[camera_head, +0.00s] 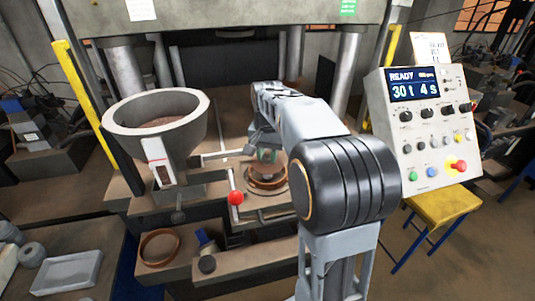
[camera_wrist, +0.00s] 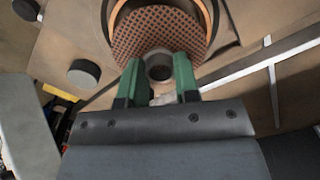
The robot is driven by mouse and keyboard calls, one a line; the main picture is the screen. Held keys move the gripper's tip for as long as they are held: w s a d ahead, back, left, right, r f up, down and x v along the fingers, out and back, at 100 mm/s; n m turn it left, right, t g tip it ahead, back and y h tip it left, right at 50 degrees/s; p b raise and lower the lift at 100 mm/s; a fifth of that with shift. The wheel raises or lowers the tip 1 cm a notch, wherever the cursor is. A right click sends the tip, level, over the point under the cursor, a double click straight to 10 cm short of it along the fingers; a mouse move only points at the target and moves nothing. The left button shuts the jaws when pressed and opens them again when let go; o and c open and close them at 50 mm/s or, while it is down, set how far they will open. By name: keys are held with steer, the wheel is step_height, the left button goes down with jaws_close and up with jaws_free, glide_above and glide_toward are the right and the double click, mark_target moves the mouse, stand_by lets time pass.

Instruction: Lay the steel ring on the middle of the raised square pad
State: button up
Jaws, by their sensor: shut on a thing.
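My gripper (camera_wrist: 159,72) has green fingertips and is shut on the steel ring (camera_wrist: 159,66), a small grey ring with a dark hole. In the wrist view the ring overlaps the near edge of a round brown disc with a mesh pattern (camera_wrist: 158,30); I cannot tell whether they touch. In the head view my gripper (camera_head: 267,156) is over the round copper-coloured mould (camera_head: 267,182), partly hidden behind my arm. The ring cannot be made out there. I cannot pick out the raised square pad for sure in either view.
A large grey hopper (camera_head: 155,115) stands left of my gripper. A red-knobbed lever (camera_head: 236,198) rises in front of the mould. A loose copper-coloured ring (camera_head: 158,247) lies at the front left. A control panel (camera_head: 425,125) stands at the right. Press columns (camera_head: 344,75) stand behind.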

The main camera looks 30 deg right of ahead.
steer(key=shift+f, duration=0.3)
stand_by(0.5)
steer(key=o, duration=1)
steer(key=shift+c, duration=0.2)
